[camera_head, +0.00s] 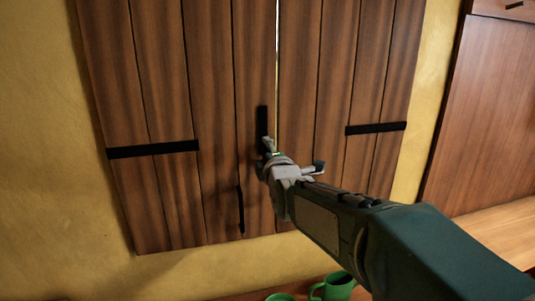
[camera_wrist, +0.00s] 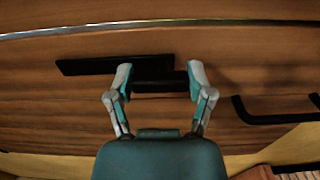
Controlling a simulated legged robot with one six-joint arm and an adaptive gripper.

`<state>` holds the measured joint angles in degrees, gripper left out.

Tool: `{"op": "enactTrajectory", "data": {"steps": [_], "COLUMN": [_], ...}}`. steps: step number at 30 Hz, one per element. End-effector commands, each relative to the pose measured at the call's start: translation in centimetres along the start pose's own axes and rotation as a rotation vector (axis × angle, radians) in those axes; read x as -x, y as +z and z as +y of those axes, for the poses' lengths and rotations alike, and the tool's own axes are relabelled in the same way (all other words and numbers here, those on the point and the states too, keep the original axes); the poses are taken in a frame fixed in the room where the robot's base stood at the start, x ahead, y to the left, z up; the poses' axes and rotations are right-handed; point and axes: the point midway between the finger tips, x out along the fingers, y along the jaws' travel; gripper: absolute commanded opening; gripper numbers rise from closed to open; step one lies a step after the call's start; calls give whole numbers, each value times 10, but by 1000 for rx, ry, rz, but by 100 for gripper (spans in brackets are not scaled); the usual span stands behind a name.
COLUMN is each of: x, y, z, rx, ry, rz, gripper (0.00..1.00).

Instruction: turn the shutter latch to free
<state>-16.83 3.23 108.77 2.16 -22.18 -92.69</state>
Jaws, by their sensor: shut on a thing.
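The wooden shutter (camera_head: 225,75) has two leaves with a bright, narrow gap between them. The shutter latch (camera_head: 262,118) is a black bar on the left leaf, beside the gap. It stands upright, about parallel to the gap, and does not visibly cross it. In the wrist view the latch bar (camera_wrist: 90,66) runs along the wood below the gap line. My gripper (camera_head: 267,149) is at the latch's lower end. In the wrist view my gripper (camera_wrist: 160,76) has its two fingers on either side of a black part of the latch, shut on it. My fingers partly hide the latch.
A black pull handle (camera_head: 240,210) is on the left leaf below the latch; it also shows in the wrist view (camera_wrist: 270,118). Black hinge straps (camera_head: 153,149) cross the leaves. Green mugs (camera_head: 338,286) stand below the shutter. A wooden counter (camera_head: 500,232) is at right.

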Motion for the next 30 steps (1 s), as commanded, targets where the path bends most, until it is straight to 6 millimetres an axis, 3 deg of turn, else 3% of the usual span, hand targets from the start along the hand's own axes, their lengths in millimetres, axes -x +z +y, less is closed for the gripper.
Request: {"op": "enactTrajectory", "data": {"steps": [10, 11, 12, 13, 26, 30], "x": [0, 0, 0, 0, 1, 12], "y": [-2, -2, -2, -2, 0, 0], "z": [-6, -6, -6, -6, -2, -1], "rx": [7, 7, 7, 7, 4, 3], "ry": [-13, -13, -13, -13, -5, -3], "rz": [4, 4, 4, 4, 1, 1], "gripper": [7, 72, 90, 100, 100, 100]}}
